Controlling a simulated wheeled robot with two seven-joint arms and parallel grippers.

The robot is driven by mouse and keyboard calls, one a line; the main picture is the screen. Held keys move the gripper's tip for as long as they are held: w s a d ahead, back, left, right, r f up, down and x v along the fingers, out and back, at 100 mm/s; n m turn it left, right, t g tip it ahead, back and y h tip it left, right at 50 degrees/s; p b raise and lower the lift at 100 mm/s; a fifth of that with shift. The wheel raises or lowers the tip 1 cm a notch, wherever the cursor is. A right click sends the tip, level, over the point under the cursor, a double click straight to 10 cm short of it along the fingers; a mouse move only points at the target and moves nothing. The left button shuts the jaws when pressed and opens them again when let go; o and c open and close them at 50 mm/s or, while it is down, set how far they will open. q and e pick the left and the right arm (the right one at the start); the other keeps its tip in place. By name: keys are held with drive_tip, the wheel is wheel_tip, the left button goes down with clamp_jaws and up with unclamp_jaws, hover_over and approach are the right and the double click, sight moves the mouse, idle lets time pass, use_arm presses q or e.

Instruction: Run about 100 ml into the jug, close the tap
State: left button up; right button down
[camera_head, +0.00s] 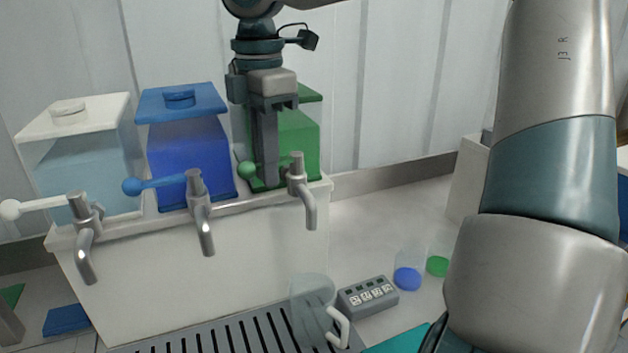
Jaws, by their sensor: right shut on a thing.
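Three clear vessels stand on a white stand: one with a white lid and pale liquid (85,170), a blue one (190,160) and a green one (300,145). Each has a metal tap. The green vessel's tap (308,205) has a lever with a green knob (246,170) pointing left. My right gripper (266,175) reaches down from above and is shut on this green lever, beside its knob. The clear jug (312,290) with a white handle stands below the green tap. I see no stream from the spout and cannot make out liquid in the jug. My left gripper is not in view.
The blue tap (203,220) and white-knobbed tap (85,240) also have levers pointing left. A slotted drip tray (220,335) lies in front. A grey device with buttons (367,297) and blue (407,278) and green (438,265) cups stand right of the jug.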

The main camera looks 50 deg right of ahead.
drive_tip(key=shift+s+a+n, duration=0.1)
drive_tip(key=shift+s+n, duration=0.3)
drive_tip(key=shift+n, duration=0.5)
drive_tip(key=shift+s+a+n, duration=0.1)
drive_tip(key=shift+s+n, duration=0.3)
drive_tip(key=shift+n, duration=0.5)
idle(6.2)
